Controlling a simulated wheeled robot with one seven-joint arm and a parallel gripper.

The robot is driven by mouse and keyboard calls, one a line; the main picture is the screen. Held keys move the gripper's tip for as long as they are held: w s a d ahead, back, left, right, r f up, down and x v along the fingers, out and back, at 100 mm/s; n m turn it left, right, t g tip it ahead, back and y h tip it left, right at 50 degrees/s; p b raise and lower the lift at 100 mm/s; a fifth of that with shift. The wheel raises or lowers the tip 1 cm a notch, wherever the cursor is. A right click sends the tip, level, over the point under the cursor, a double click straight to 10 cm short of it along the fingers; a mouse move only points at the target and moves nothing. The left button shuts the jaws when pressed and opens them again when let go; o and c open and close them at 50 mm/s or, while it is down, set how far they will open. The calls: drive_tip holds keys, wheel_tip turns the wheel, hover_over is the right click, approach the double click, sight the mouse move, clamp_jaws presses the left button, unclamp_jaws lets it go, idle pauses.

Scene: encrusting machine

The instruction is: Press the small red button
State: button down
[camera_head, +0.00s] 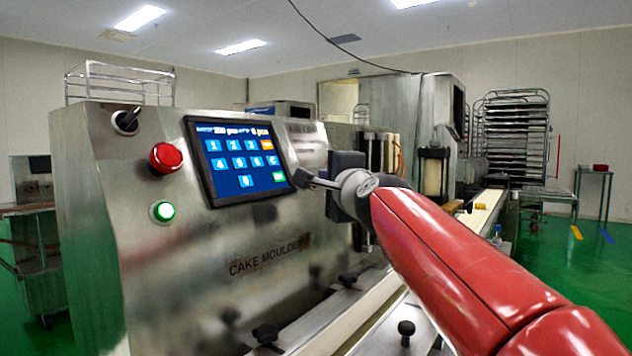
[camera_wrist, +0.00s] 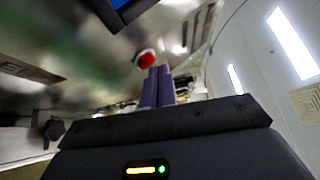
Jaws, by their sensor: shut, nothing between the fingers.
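A small round red button (camera_wrist: 147,59) with a pale rim shows in the wrist view, on the machine's steel panel near the touch screen's edge. In the head view I cannot make it out; my gripper seems to cover that spot. My gripper (camera_head: 300,178) points at the panel just right of the screen. In the wrist view its two fingers (camera_wrist: 159,71) lie side by side, shut and empty, with their tips very close to the button. I cannot tell whether they touch it.
The touch screen (camera_head: 240,160) shows a blue keypad. A larger red knob (camera_head: 166,158) and a lit green button (camera_head: 162,212) are left of it. A black switch (camera_head: 127,121) is above. The "CAKE MOULDER" plate (camera_head: 268,255) is below. A conveyor (camera_head: 486,212) runs at the right.

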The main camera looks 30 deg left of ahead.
drive_tip(key=shift+a+f, duration=0.2)
drive_tip(key=shift+a, duration=0.15)
idle(0.8)
drive_tip(key=shift+d+r, duration=0.35)
drive_tip(key=shift+d, duration=0.3)
drive_tip(key=shift+s+d+r, duration=0.1)
drive_tip(key=shift+d+r, duration=0.3)
drive_tip(key=shift+d, duration=0.35)
drive_tip(key=shift+s+d+r, duration=0.1)
drive_tip(key=shift+d+r, duration=0.25)
drive_tip(key=shift+d, duration=0.4)
drive_tip(key=shift+s+d+r, duration=0.1)
drive_tip(key=shift+d+r, duration=0.3)
drive_tip(key=shift+d, duration=0.35)
drive_tip(key=shift+w+d, duration=0.1)
